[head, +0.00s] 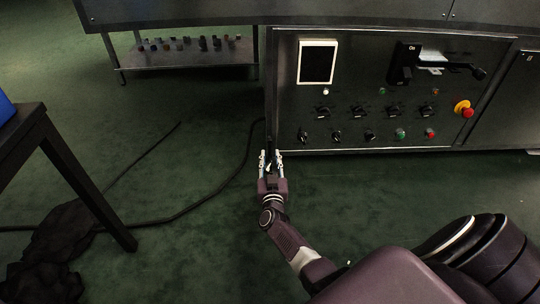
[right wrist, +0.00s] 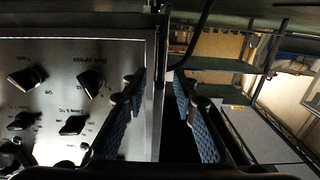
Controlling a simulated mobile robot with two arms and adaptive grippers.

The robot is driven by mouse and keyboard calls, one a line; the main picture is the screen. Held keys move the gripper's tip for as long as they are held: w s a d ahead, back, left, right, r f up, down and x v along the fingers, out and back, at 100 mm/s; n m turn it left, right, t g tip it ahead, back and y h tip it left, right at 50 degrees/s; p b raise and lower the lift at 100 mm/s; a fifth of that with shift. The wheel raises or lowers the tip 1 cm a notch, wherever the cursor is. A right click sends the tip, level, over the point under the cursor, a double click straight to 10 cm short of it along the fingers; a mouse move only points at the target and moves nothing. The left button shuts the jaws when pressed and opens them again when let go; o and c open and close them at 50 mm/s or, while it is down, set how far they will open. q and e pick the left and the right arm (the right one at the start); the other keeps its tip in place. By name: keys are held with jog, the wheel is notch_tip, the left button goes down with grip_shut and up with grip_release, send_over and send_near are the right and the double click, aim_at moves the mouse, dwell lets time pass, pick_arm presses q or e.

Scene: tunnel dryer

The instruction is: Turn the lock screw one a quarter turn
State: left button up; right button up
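The dark control panel (head: 345,100) fills the middle right of the head view. My right gripper (head: 271,156) is at its lower left corner, with its fingers apart and nothing between them. In the right wrist view the same gripper (right wrist: 160,105) has one finger over the panel face and the other beyond the panel's edge. Black rotary knobs (right wrist: 92,82) show on the panel there, with labels upside down. I cannot make out which fitting is lock screw one. My left gripper is not in view.
The panel also carries a white-framed screen (head: 318,63), a red emergency button (head: 467,113) on yellow and a black lever switch (head: 403,63). A low shelf (head: 190,55) with small parts stands back left. A black cable (head: 180,213) crosses the green floor.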

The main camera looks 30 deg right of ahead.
aim_at(270, 147)
jog(key=b+x, duration=0.1)
jog(key=x, duration=0.2)
jog(key=shift+f, duration=0.1)
jog(key=shift+w+d+b, duration=0.1)
jog(key=shift+w+b, duration=0.15)
jog(key=shift+b, duration=0.05)
jog(key=shift+c, duration=0.4)
grip_shut()
